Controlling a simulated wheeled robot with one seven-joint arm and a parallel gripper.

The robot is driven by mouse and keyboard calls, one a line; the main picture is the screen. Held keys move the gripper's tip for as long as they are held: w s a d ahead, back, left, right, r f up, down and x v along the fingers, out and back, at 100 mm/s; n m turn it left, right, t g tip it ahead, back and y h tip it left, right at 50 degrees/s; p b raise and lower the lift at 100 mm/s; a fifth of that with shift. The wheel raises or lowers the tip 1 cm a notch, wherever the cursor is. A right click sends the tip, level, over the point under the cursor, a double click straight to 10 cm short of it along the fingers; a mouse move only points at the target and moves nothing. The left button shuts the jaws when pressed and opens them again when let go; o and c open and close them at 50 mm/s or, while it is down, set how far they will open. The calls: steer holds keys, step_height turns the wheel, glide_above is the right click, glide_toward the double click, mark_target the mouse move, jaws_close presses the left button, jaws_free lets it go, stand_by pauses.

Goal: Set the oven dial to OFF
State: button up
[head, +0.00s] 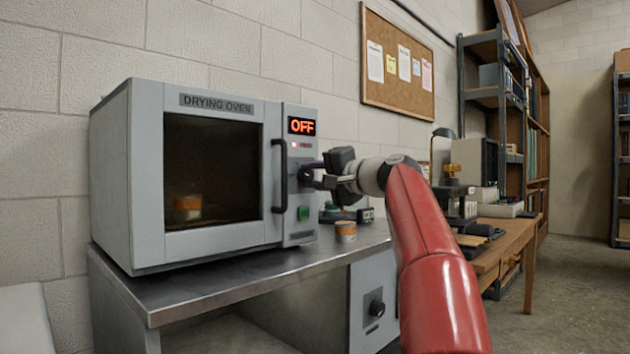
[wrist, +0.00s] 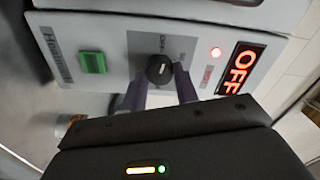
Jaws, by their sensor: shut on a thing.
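The grey drying oven (head: 141,165) stands on a metal bench, its door closed. Its display (head: 302,126) reads OFF in orange letters, and the display also shows in the wrist view (wrist: 240,70). The black round dial (wrist: 160,69) sits on the control panel, between the green button (wrist: 92,62) and the display. My gripper (head: 312,177) reaches the panel from the right. In the wrist view its two fingers (wrist: 161,84) are shut on the dial, one on each side. The gripper body hides part of the dial in the head view.
An orange-banded tin (head: 345,232) stands on the bench (head: 180,290) right of the oven. A similar tin (head: 188,207) shows behind the oven glass. The vertical door handle (head: 280,176) is just left of my gripper. A wooden table (head: 500,250) with equipment stands further right.

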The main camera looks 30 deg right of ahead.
steer(key=shift+f+n, duration=0.1)
steer(key=shift+n, duration=1.1)
steer(key=o, duration=1)
steer(key=shift+c, duration=0.2)
steer(key=b+v, duration=0.2)
steer(key=v, duration=0.6)
steer(key=shift+b, duration=0.35)
steer(key=shift+w, duration=0.1)
